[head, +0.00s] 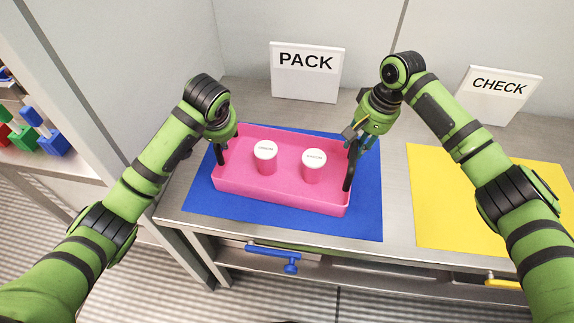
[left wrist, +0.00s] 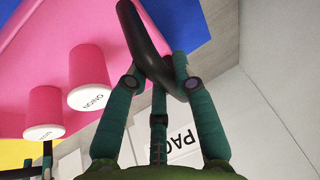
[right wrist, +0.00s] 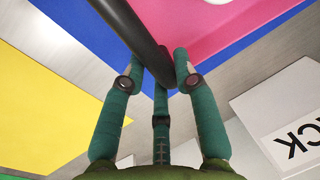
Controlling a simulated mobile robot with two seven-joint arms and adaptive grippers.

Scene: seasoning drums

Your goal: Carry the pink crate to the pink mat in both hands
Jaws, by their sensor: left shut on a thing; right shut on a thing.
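The pink crate (head: 285,193) is on or just above a blue mat (head: 364,225) on the steel counter; I cannot tell if its base touches. It looks level and holds two pink drums with white lids, the left drum (head: 266,158) and the right drum (head: 313,166). A black handle stands at each end. My left gripper (head: 221,141) is shut on the left handle, seen as a black bar in the left wrist view (left wrist: 137,35). My right gripper (head: 357,142) is shut on the right handle, a black bar in the right wrist view (right wrist: 125,30). No pink mat is in view.
A yellow mat (head: 440,215) lies bare to the right. A PACK sign (head: 306,72) and a CHECK sign (head: 498,95) stand at the back. A blue drawer handle (head: 272,253) sticks out below the counter's front edge. A shelf with coloured items is at far left.

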